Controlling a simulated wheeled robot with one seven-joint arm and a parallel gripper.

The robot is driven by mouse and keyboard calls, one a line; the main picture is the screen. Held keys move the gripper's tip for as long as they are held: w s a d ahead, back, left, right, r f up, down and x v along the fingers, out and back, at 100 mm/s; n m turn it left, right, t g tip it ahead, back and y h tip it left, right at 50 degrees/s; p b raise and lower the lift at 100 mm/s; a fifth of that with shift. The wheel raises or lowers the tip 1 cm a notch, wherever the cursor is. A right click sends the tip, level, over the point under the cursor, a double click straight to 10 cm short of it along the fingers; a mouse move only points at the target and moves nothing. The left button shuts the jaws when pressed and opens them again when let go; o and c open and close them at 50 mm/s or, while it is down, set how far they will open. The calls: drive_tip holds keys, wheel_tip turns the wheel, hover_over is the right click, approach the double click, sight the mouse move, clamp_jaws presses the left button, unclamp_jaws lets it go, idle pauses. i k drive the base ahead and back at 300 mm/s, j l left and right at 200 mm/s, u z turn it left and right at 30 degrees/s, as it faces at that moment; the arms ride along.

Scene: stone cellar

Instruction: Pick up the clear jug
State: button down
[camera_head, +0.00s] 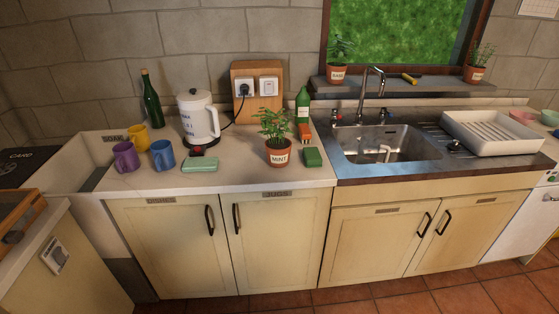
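No clear jug shows in the camera_head view. A label reading "JUGS" (277,194) is fixed at the top of a cream cupboard door (270,245) under the counter. That door is shut, and its dark handle (236,219) is at its left side. What is behind the door is hidden. A white kettle (198,120) with blue writing stands on the counter. My gripper is not in view.
Yellow, purple and blue mugs, a green bottle (151,104) and a potted mint plant (278,153) stand on the counter. A steel sink (388,146) and white dish rack (490,133) are at right. Tiled floor (400,297) shows in front of the cupboards.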

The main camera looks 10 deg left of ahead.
sight(369, 147)
drive_tip(key=i+l, duration=0.1)
drive_tip(key=i, duration=0.15)
drive_tip(key=i+l, duration=0.2)
drive_tip(key=l, duration=0.15)
drive_tip(key=i+l+u, duration=0.1)
drive_tip(key=l, duration=0.25)
drive_tip(key=i+l, duration=0.3)
drive_tip(key=i+l+u, duration=0.1)
drive_tip(key=l, duration=0.4)
drive_tip(key=l+u, duration=0.15)
drive_tip(key=l, duration=1.1)
drive_tip(key=k+l+u, duration=0.15)
drive_tip(key=l, duration=1.1)
drive_tip(key=k+l, duration=0.2)
drive_tip(key=l, duration=0.15)
drive_tip(key=i+j+u, duration=0.75)
drive_tip(key=i, duration=0.2)
drive_tip(key=i+j+u, duration=0.35)
drive_tip(key=i, duration=0.15)
drive_tip(key=l, duration=0.05)
